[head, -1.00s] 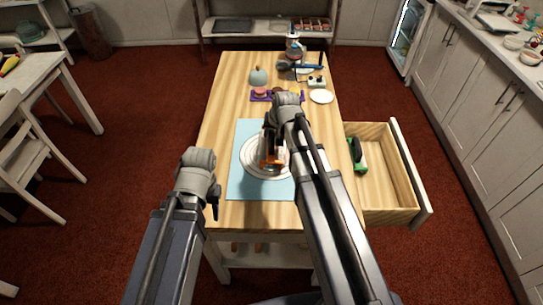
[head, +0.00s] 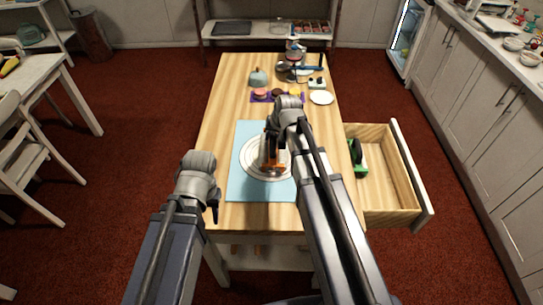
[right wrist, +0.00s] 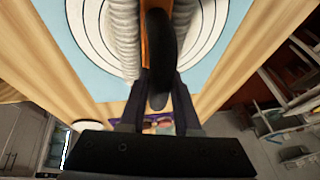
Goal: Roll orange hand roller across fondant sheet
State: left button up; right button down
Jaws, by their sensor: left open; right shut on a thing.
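The orange hand roller (head: 277,163) is over the white round sheet with concentric rings (head: 254,174), which lies on a light blue mat (head: 245,191) on the wooden table. My right gripper (head: 270,138) is shut on the roller's dark handle. In the right wrist view the roller (right wrist: 146,45) shows an orange part and pale ridged surfaces either side, over the ringed sheet (right wrist: 88,22). I cannot tell whether the roller touches the sheet. My left gripper (head: 214,207) is open and empty near the table's front left edge. My right arm hides part of the mat.
An open drawer (head: 402,170) juts out right of the table with a green and black item (head: 359,157) inside. Behind the mat are a purple tray (head: 262,98), a white plate (head: 321,97) and a blue-grey dome (head: 258,76). The table's left strip is clear.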

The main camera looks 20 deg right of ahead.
jog(key=shift+d, duration=0.15)
jog(key=shift+s+d, duration=0.15)
jog(key=shift+a, duration=0.5)
jog(key=shift+w+a, duration=0.2)
jog(key=shift+a, duration=0.05)
dwell(0.4)
jog(key=shift+w+a, duration=0.2)
jog(key=shift+a, duration=0.3)
jog(key=shift+d, duration=0.1)
